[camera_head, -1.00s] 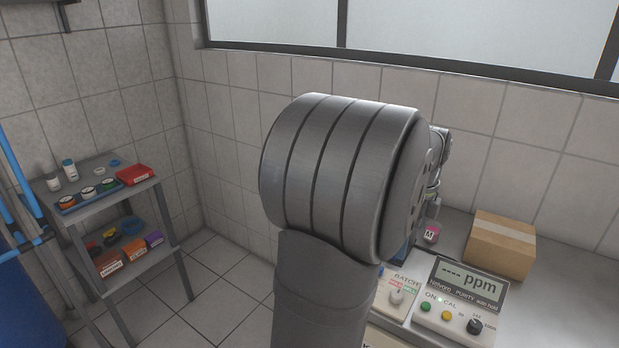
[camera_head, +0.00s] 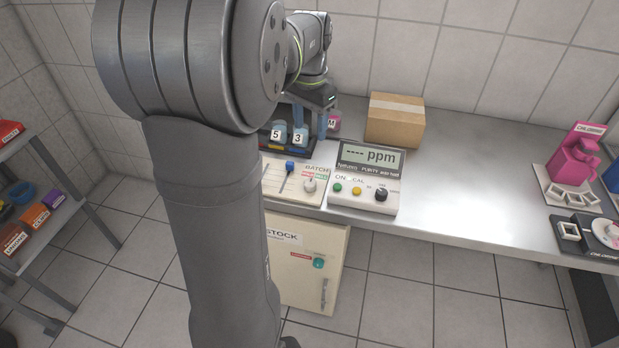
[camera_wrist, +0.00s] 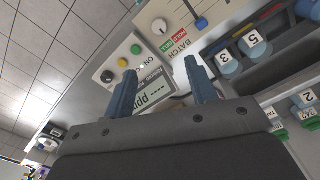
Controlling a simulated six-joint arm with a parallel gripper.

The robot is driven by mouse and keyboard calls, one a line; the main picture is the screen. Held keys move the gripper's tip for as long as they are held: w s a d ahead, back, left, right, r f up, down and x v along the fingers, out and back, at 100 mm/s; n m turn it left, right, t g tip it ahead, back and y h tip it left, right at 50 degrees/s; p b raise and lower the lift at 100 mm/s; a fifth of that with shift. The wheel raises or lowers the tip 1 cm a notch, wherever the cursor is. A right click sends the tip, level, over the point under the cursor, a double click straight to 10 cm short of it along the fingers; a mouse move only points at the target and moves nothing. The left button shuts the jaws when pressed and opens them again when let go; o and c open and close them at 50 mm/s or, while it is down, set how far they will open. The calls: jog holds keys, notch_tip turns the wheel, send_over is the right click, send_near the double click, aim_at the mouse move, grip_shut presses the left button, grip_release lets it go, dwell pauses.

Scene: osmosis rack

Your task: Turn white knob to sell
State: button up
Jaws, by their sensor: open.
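The white knob (camera_head: 310,185) is on the cream BATCH panel (camera_head: 275,185), below small red and green labels, on the bench left of the ppm meter. It also shows near the top of the wrist view (camera_wrist: 160,26), with a pointer mark whose direction is too small to read. My gripper (camera_wrist: 161,66) is open, with two blue fingers apart and nothing between them. It is away from the knob, over the meter and panel area in the wrist view. In the head view my arm hides part of the panel's left side.
The ppm meter (camera_head: 366,178) with buttons and a black knob sits right beside the panel. A blue slider (camera_head: 289,167) is left of the white knob. Numbered jars (camera_head: 288,134) stand in a rack behind. A cardboard box (camera_head: 395,120) stands behind the meter. The bench's middle right is clear.

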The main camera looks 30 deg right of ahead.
jog(key=n, duration=1.7)
send_near(310, 182)
notch_tip(310, 182, down, 9)
jog(key=shift+r, duration=0.1)
jog(key=c, duration=1)
